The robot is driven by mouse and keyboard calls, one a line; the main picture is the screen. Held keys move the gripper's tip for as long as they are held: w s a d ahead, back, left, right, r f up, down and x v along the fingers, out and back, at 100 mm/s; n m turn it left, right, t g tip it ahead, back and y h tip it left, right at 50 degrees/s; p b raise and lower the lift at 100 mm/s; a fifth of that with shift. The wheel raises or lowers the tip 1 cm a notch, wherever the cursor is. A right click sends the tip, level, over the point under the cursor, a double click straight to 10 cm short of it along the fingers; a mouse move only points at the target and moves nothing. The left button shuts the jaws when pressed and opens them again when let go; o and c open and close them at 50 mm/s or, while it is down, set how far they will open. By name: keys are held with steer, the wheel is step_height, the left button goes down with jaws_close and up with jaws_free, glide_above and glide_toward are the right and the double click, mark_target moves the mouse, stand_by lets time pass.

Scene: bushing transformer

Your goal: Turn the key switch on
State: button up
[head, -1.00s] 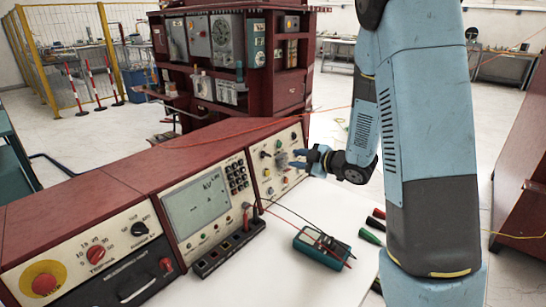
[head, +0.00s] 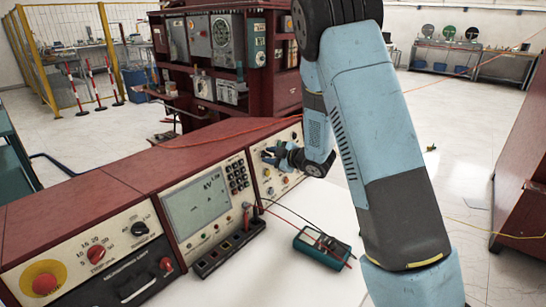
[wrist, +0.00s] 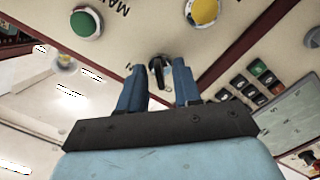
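Green (wrist: 86,22) and yellow (wrist: 204,12) buttons lie near the switch, with small coloured buttons at right. The display (head: 196,204) is left of the panel. A teal multimeter (head: 321,247) with leads lies on the white table below. A red cable crosses the console top.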

steer(key=shift+c, duration=0.3)
jaws_close()
